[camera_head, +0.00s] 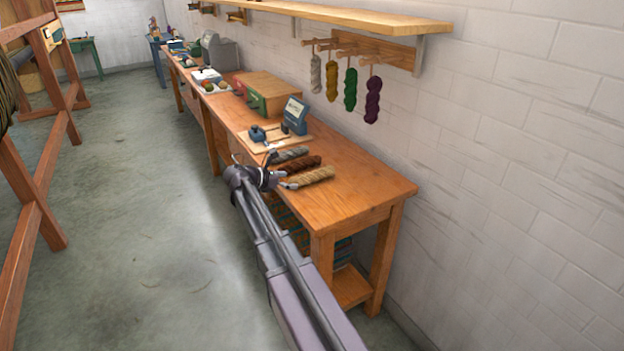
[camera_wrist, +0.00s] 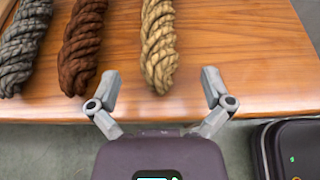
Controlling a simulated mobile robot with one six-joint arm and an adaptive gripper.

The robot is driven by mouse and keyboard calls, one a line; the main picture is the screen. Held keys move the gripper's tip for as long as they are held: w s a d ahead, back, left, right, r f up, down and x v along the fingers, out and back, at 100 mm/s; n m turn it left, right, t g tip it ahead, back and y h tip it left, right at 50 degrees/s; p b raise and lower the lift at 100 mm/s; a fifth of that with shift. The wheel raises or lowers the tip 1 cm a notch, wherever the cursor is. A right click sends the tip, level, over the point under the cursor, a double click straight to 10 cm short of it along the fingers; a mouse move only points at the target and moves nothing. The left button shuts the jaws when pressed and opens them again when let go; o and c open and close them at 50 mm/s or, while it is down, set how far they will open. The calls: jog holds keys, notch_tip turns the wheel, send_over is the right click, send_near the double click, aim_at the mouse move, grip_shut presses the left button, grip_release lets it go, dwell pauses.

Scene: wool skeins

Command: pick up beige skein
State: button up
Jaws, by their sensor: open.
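The beige skein (camera_wrist: 159,48) is a twisted hank lying on the wooden bench (camera_wrist: 230,70), its near end close to the bench's front edge. It also shows in the head view (camera_head: 312,176), the nearest of three skeins in a row. My gripper (camera_wrist: 160,84) is open in the wrist view, with one finger on each side of the beige skein's near end and nothing held. In the head view my gripper (camera_head: 278,170) is at the bench's front edge beside the skeins. I cannot tell its exact height above the bench.
A brown skein (camera_wrist: 82,45) and a grey skein (camera_wrist: 25,45) lie left of the beige one. The brown one is close to the left finger. A board with a blue device (camera_head: 295,115) stands farther along the bench. The bench's near end (camera_head: 365,185) is clear. Skeins hang from wall pegs (camera_head: 350,90).

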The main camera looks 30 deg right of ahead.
aim_at(299, 181)
jog(key=shift+b+x, duration=0.65)
jog(key=shift+x, duration=1.35)
jog(key=c, duration=1.1)
